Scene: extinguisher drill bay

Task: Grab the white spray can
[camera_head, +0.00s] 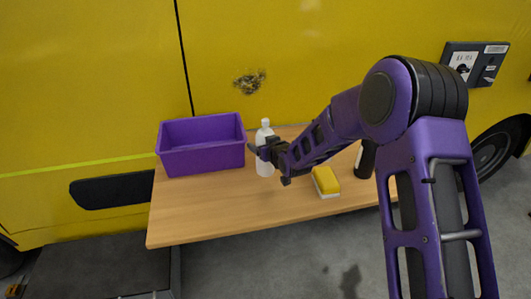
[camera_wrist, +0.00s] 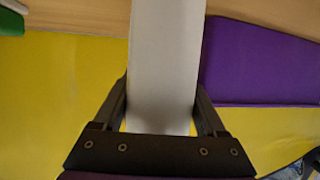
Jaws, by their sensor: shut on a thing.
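The white spray can (camera_head: 264,168) is upright at the wooden table, just right of the purple bin. My gripper (camera_head: 264,150) reaches it from the right, and its fingers are shut around the can's middle. In the wrist view the white can (camera_wrist: 163,50) fills the space between both dark fingers (camera_wrist: 162,95). I cannot tell whether its base touches the table.
The purple bin (camera_head: 202,158) stands close to the can's left. A yellow and white sponge (camera_head: 326,182) and a black bottle (camera_head: 365,160) are to the right. A yellow vehicle (camera_head: 90,70) stands behind the table (camera_head: 190,225), whose front left is clear.

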